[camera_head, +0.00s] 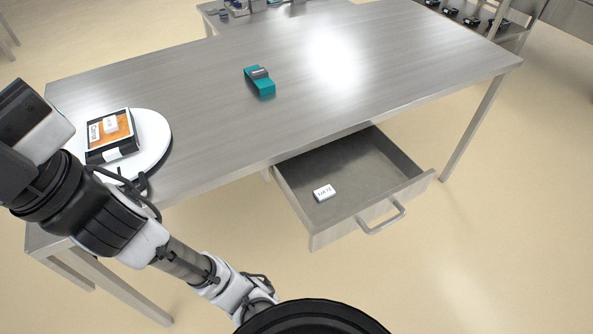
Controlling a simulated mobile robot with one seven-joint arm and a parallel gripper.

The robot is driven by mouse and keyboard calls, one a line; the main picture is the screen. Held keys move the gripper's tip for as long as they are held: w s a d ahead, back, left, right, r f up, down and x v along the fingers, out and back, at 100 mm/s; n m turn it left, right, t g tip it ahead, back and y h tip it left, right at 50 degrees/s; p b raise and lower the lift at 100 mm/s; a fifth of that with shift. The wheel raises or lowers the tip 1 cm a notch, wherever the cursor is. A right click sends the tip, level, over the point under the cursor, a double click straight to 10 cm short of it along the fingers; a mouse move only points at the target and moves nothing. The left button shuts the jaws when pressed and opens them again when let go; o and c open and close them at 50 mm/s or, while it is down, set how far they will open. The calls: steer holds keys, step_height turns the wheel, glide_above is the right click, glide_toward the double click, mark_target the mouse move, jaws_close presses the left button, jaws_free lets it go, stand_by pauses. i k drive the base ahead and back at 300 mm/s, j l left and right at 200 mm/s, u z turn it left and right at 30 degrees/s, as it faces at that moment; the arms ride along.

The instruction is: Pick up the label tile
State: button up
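A small white label tile (324,193) with dark lettering lies flat on the floor of an open drawer (384,227), towards its front left. Nothing covers it. Another small white piece (110,124) with a mark lies on the orange top of a dark-rimmed tray (125,153) on the tabletop. My arm runs from the bottom middle up to the left edge, well left of the drawer. My gripper's fingers do not show, so what they hold cannot be seen.
The tray sits on a round white plate (159,140) at the table's left end. A teal device (260,82) lies on the metal table (200,90); most of the tabletop is clear. The drawer's handle (382,220) sticks out in front. A shelf (480,22) stands at the back right.

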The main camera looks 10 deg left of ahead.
mark_target(110, 124)
steer(key=u, duration=1.25)
